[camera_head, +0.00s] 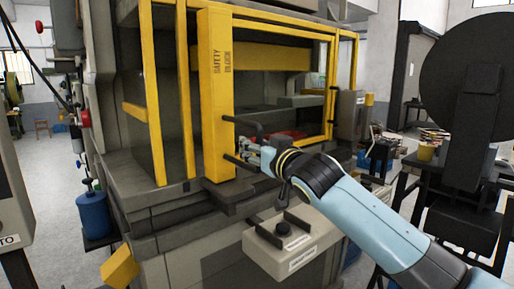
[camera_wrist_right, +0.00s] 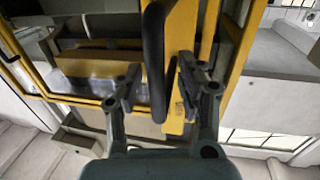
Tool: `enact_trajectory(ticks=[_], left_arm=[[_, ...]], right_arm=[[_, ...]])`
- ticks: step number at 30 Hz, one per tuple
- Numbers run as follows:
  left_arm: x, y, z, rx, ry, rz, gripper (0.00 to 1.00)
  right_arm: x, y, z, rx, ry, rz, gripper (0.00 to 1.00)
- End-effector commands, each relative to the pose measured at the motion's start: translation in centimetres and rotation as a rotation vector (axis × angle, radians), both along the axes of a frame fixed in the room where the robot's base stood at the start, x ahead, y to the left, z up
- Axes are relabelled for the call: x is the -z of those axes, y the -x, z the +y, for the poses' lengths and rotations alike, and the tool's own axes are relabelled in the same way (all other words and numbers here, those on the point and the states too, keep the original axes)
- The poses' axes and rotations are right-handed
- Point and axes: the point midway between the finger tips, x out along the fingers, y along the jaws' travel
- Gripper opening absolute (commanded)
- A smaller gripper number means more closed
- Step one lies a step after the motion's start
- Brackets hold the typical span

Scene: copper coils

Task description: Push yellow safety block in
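The yellow safety block (camera_head: 217,105) is a tall upright post lettered "SAFETY BLOCK" at the front of the press. A black handle (camera_head: 243,122) sticks out from it. My right gripper (camera_head: 256,152) is at this handle, its arm coming in from the lower right. In the right wrist view the handle (camera_wrist_right: 154,50) stands between the two spread fingers (camera_wrist_right: 157,85), with a gap visible on each side. The yellow block (camera_wrist_right: 178,108) shows behind it. Part of the handle is hidden by the gripper in the head view. My left gripper is not in view.
Yellow guard frames (camera_head: 155,90) stand either side of the block. A grey control box (camera_head: 292,246) with a black button sits below my right arm. A blue canister (camera_head: 94,214) stands at left. A yellow box (camera_head: 120,267) is at lower left.

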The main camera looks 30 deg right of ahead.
Motion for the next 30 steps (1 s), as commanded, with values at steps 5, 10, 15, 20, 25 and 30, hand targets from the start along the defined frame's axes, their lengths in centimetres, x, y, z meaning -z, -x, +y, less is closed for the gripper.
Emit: enact_trajectory(ticks=[5,10,15,20,25,30], left_arm=[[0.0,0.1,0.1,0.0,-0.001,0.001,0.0],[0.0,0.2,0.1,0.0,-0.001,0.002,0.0],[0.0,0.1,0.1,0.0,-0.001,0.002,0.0],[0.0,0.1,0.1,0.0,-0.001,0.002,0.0],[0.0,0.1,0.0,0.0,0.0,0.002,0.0],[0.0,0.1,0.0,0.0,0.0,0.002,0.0]], right_arm=[[0.0,0.0,0.0,0.0,0.001,0.0,0.38],[0.1,1.2,0.1,0.0,0.003,0.0,0.38],[0.1,4.7,0.5,-0.002,0.005,0.003,0.38],[0.1,8.2,0.9,-0.001,0.005,0.004,0.38],[0.1,10.9,1.3,-0.002,0.003,0.001,0.38],[0.0,11.9,1.4,-0.001,0.0,-0.001,0.38]])
